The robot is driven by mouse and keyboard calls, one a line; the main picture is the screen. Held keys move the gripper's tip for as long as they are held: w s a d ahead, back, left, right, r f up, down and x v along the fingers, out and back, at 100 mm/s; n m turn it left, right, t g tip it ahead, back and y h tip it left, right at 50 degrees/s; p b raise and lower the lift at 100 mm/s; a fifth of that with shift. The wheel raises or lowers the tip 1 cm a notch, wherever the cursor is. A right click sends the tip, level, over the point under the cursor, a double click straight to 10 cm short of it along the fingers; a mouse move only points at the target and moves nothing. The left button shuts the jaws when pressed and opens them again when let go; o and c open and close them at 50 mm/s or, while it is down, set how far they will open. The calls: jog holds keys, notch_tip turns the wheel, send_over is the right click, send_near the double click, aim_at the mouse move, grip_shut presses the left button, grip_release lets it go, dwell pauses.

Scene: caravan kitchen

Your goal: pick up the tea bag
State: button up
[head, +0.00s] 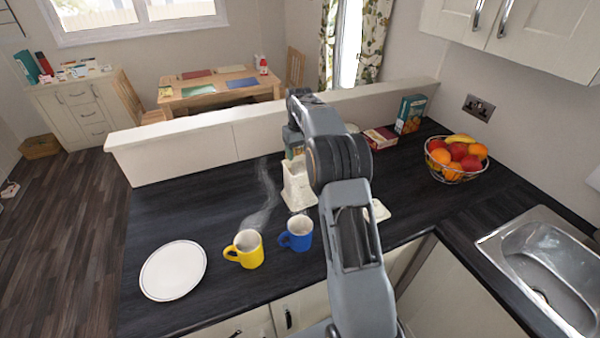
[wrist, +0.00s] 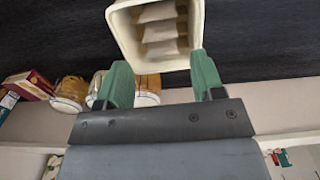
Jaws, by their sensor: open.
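Several pale tea bags (wrist: 160,32) lie stacked inside an open cream container (wrist: 127,40), which shows at the top of the wrist view. In the head view the cream container (head: 298,192) stands on the dark worktop, partly hidden by my arm, and the tea bags cannot be made out. My gripper (wrist: 160,62) is open, with its two green fingers apart near the container's lower rim in the wrist view. I cannot tell whether the fingers touch the rim. In the head view my arm largely hides the gripper.
A yellow mug (head: 248,250) and a blue mug (head: 298,234) stand in front of the container, with a white plate (head: 173,270) at left. A fruit basket (head: 456,160) and a sink (head: 550,265) are at right. Jars (wrist: 72,92) show beside my gripper.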

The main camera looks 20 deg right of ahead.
aim_at(299, 166)
jog(key=shift+f+p, duration=0.85)
jog(key=shift+f, duration=1.6)
jog(key=c, duration=0.7)
